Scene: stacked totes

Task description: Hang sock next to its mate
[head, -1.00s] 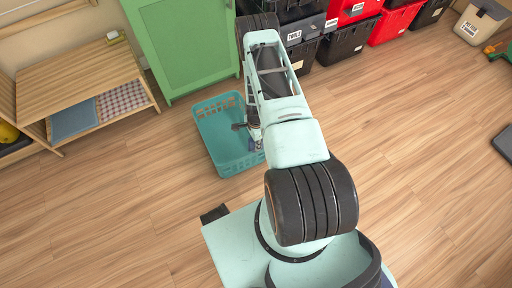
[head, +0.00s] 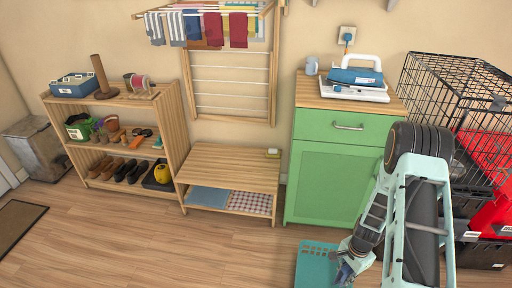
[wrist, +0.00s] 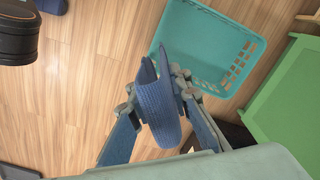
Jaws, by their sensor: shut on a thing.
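My gripper (wrist: 157,92) is shut on a blue ribbed sock (wrist: 165,120), which hangs folded between the fingers in the wrist view. In the head view my gripper (head: 346,270) is low at the bottom edge, near the teal basket (head: 316,262), and the sock is hard to make out there. The wooden drying rack (head: 272,85) is on the wall at upper centre.
The teal basket looks empty in the wrist view (wrist: 205,60). A green cabinet (head: 325,180) with an iron on top stands right of the rack. A low wooden bench (head: 235,165) stands below the rack, with a shoe shelf (head: 110,100) left. A wire crate (head: 455,95) is at right.

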